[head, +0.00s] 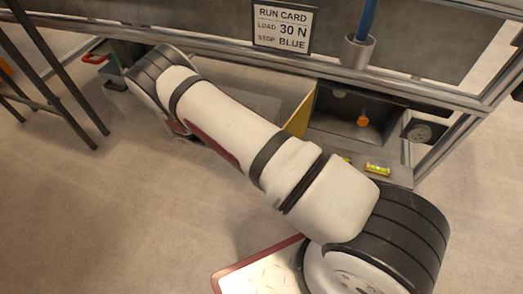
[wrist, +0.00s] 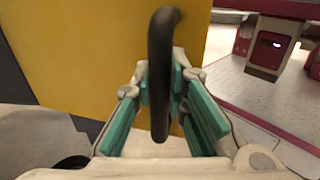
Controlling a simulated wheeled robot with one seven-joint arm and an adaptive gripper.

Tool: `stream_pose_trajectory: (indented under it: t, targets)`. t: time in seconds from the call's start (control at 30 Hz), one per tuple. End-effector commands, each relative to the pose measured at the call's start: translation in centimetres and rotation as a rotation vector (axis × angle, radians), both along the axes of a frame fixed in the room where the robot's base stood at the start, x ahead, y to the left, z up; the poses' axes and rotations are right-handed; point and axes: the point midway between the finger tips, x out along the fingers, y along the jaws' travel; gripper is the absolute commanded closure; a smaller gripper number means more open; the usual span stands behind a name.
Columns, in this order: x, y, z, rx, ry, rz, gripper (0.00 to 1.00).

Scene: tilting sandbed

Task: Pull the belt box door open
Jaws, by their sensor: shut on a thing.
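The belt box (head: 340,138) is low on the rig, right of my arm, and its dark inside shows with an orange knob (head: 363,121) in it. Its yellow door (head: 301,117) stands swung out at the box's left side. In the wrist view the yellow door (wrist: 85,60) fills the upper left, with a dark upright bar handle (wrist: 162,50) in front of it. My gripper (wrist: 160,98) is shut on this handle, with its teal pads on both sides. In the head view my arm hides the gripper and handle.
A run card sign (head: 282,27) and a cup (head: 357,52) with a blue rod are on the rail above. A small yellow level (head: 377,169) lies on the ledge before the box. Floor at left is open.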

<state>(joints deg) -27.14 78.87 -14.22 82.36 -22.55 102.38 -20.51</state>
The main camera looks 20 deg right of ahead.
Motion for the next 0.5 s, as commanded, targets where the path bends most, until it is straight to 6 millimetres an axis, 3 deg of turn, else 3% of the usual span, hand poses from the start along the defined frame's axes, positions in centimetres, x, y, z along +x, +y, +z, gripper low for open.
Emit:
stream_pose_trajectory:
  t: [0.07,0.1,0.13,0.5]
  targets:
    - [-0.01,-0.01,-0.09,0.003,0.000,0.001,1.00]
    - [-0.01,-0.01,-0.09,0.003,0.000,0.001,0.84]
    - [-0.01,-0.01,-0.09,0.003,0.000,0.001,0.77]
    - [0.17,0.17,-0.06,0.001,-0.001,0.001,0.77]
